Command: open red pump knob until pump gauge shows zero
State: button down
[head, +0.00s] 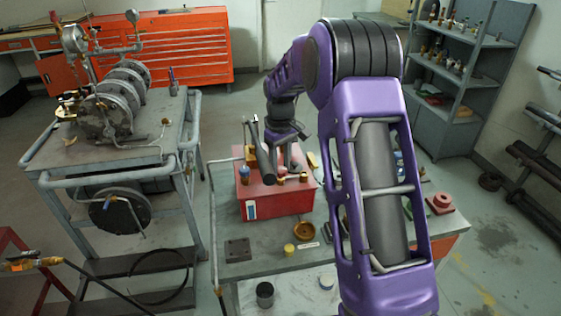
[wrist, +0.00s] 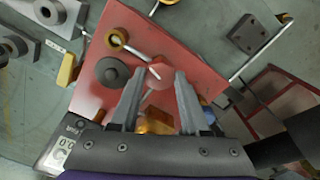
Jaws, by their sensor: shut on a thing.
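The red pump knob (wrist: 160,72) sits on top of the red pump box (wrist: 200,60), between my fingertips in the wrist view. My gripper (wrist: 157,84) is shut on this knob, with a finger on each side. The pump gauge (wrist: 62,152) is at the lower left of the wrist view, partly cut off by my gripper's body. Its rotated digits look like 0.0, but they are small. In the head view the red box (head: 262,204) stands on the bench with my gripper (head: 268,168) over its top; the knob is not clear there.
A dark round knob (wrist: 112,72) and a brass ring fitting (wrist: 117,38) are close to my left finger. A brass part (wrist: 155,121) lies below, between the fingers. The bench has a dark plate (head: 238,250) and a brass dish (head: 305,231). A valve cart (head: 110,153) stands left.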

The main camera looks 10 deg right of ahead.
aim_at(280, 168)
jog(key=n+p, duration=0.1)
jog(key=n, duration=0.5)
dwell(0.6)
jog(key=shift+c, duration=1.9)
grip_release()
jog(key=shift+r, duration=0.1)
notch_tip(280, 168, up, 17)
jog(key=shift+r, duration=0.15)
